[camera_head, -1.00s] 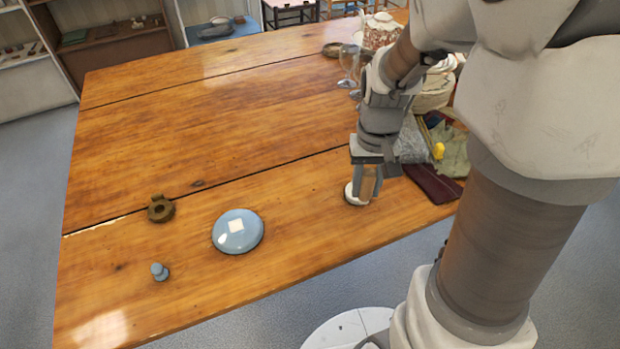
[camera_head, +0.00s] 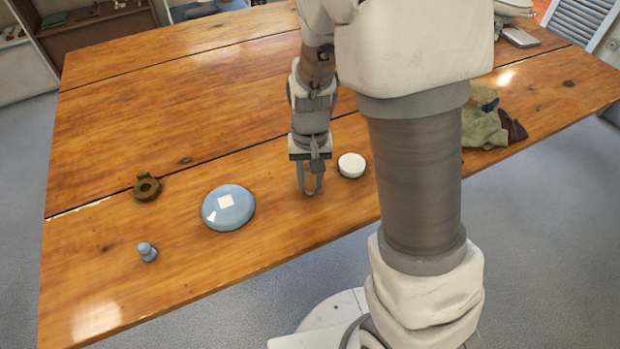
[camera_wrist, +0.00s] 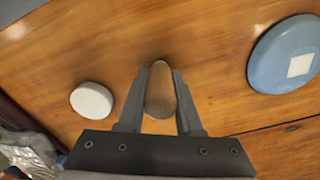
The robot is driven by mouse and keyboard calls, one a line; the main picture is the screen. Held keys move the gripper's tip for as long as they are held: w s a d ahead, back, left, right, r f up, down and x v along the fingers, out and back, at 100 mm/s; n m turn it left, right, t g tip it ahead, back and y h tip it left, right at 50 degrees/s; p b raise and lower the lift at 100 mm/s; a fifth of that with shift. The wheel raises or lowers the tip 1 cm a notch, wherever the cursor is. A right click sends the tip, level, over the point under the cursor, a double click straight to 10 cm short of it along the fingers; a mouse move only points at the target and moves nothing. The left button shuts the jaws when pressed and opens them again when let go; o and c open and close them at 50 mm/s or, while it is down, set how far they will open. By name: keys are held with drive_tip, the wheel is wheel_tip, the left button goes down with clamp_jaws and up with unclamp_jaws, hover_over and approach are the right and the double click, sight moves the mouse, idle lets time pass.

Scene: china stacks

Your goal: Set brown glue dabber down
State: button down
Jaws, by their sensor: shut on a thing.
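The brown glue dabber (camera_wrist: 160,97) is upright between the two fingers of my gripper (camera_wrist: 160,75) in the wrist view, with its rounded brown end showing. In the head view my gripper (camera_head: 311,190) is low over the front part of the wooden table (camera_head: 200,120), and the dabber is mostly hidden by the fingers. I cannot tell whether the dabber touches the table. A white round disc (camera_head: 351,165) lies just right of my gripper, apart from it; it also shows in the wrist view (camera_wrist: 92,100), on the left.
A blue round dish with a white square (camera_head: 228,208) lies left of my gripper. Further left are a brown ring-shaped piece (camera_head: 147,187) and a small blue-grey knob (camera_head: 147,252). Crumpled cloths (camera_head: 485,130) lie at the right. Bare wood lies between the gripper and the blue dish.

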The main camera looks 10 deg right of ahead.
drive_tip(key=shift+f, duration=0.15)
drive_tip(key=c, duration=0.6)
unclamp_jaws()
drive_tip(key=shift+r, duration=0.2)
